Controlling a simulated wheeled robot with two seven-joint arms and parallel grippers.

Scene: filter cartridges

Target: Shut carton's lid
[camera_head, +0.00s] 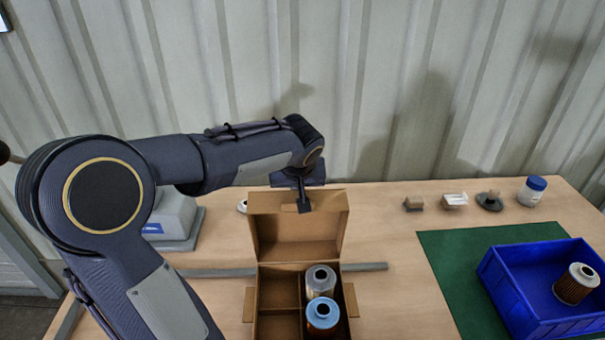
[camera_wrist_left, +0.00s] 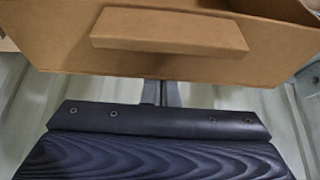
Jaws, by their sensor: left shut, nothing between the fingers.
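The brown carton (camera_head: 277,296) stands on the table with its lid (camera_head: 299,233) raised at the back, roughly upright. Inside are dividers and two filter cartridges, one silver (camera_head: 320,277) and one blue-topped (camera_head: 322,315), in the right-hand compartments. My left gripper (camera_head: 304,207) is shut and empty, at the top edge of the lid. In the left wrist view the lid (camera_wrist_left: 60,35) with its tuck flap (camera_wrist_left: 170,31) fills the top, and the gripper fingers (camera_wrist_left: 160,93) reach to its edge. I cannot tell whether they touch it. My right gripper is not in view.
A blue crate (camera_head: 513,306) with a brown-ribbed cartridge (camera_head: 576,284) stands on a green mat (camera_head: 452,262) at right. Small parts (camera_head: 455,200) and a blue-lidded jar (camera_head: 532,191) line the back. A grey bar (camera_head: 366,267) lies behind the carton. A grey device (camera_head: 177,217) stands at left.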

